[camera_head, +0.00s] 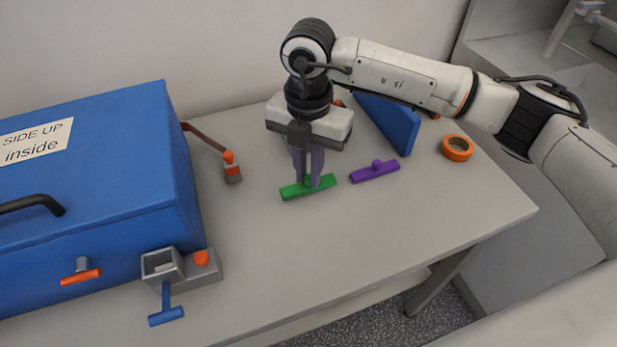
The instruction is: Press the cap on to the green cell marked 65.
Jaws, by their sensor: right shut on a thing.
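My right gripper (313,182) points down over the middle of the table and is shut on a green T-shaped piece (292,191). The green bar lies at table level under the fingertips, and the fingers hide its middle. I cannot make out a green cell marked 65 or any number on the green piece. A small grey cylinder with an orange top (232,168) stands to the left of the gripper, beside the blue box. My left gripper is not in view.
A large blue box (100,150) fills the left. A grey fixture (203,275) with an orange knob stands at its front corner. A purple T-shaped piece (376,173) lies just right of the gripper. A blue wedge (400,128) and an orange tape roll (458,148) lie behind. The front middle is clear.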

